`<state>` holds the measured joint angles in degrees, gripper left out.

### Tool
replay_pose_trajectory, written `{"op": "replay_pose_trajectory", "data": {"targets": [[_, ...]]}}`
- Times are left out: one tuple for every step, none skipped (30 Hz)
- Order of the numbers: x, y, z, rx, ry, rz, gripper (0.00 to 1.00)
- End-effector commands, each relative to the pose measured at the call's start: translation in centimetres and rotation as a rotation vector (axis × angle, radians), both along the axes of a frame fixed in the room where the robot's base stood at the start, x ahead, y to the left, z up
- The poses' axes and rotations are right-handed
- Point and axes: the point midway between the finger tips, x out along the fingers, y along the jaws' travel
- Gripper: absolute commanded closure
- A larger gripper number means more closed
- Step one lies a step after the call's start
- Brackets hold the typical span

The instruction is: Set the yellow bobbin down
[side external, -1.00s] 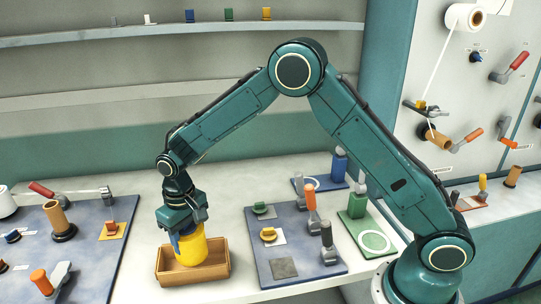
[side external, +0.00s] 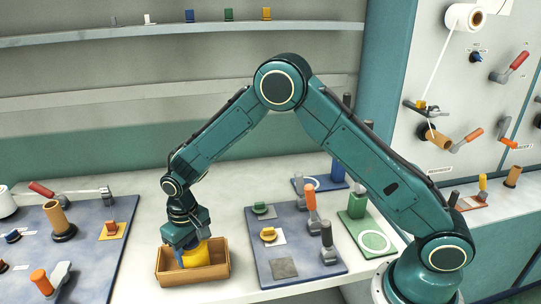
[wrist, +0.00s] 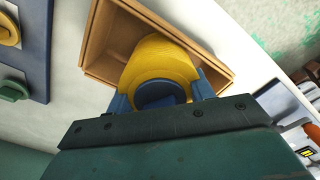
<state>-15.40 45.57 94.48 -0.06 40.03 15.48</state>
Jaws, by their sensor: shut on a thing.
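The yellow bobbin (side external: 196,254) is down inside the open wooden box (side external: 168,273), with its lower part hidden by the box's front wall. My gripper (side external: 189,250) is shut on the bobbin from above, its blue fingers on either side of it. In the wrist view the yellow bobbin (wrist: 160,62) sits between the two blue fingers, and its round blue centre faces the camera. The wooden box (wrist: 105,45) surrounds it there. I cannot tell whether the bobbin touches the box floor.
A blue-grey panel (side external: 262,223) with knobs and levers lies right of the box. Another panel (side external: 100,255) with an orange-handled lever and a brown roller (side external: 57,217) lies to the left. The white tabletop between them is clear around the box.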

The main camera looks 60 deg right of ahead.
Motion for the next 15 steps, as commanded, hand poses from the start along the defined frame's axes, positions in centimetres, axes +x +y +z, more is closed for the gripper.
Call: {"op": "replay_pose_trajectory", "data": {"targets": [[0.03, 0.01, 0.02, 0.0, -0.001, 0.0, 0.74], [0.03, 0.01, -0.02, 0.0, -0.001, 0.0, 0.74], [0.03, 0.01, -0.1, 0.0, -0.001, 0.0, 0.74], [0.03, 0.01, -0.17, 0.0, -0.001, 0.0, 0.74], [0.03, 0.01, -0.24, 0.0, -0.001, 0.0, 0.74], [0.04, 0.01, -0.32, 0.0, -0.001, 0.0, 0.74], [0.02, 0.01, -0.31, 0.0, -0.001, 0.0, 0.42], [0.02, 0.01, -0.3, 0.0, -0.001, 0.0, 0.38], [0.02, 0.01, -0.3, 0.0, -0.001, 0.0, 0.38], [0.02, 0.0, -0.3, 0.0, -0.001, 0.0, 0.38], [0.02, 0.0, -0.3, 0.0, 0.0, 0.0, 0.38], [0.02, 0.0, -0.3, 0.0, 0.0, 0.0, 0.38], [0.01, 0.0, -0.3, 0.0, 0.0, 0.0, 0.38], [0.01, 0.0, -0.3, 0.0, 0.0, 0.0, 0.38], [0.02, 0.0, -0.29, 0.0, 0.0, 0.0, 0.38]]}}
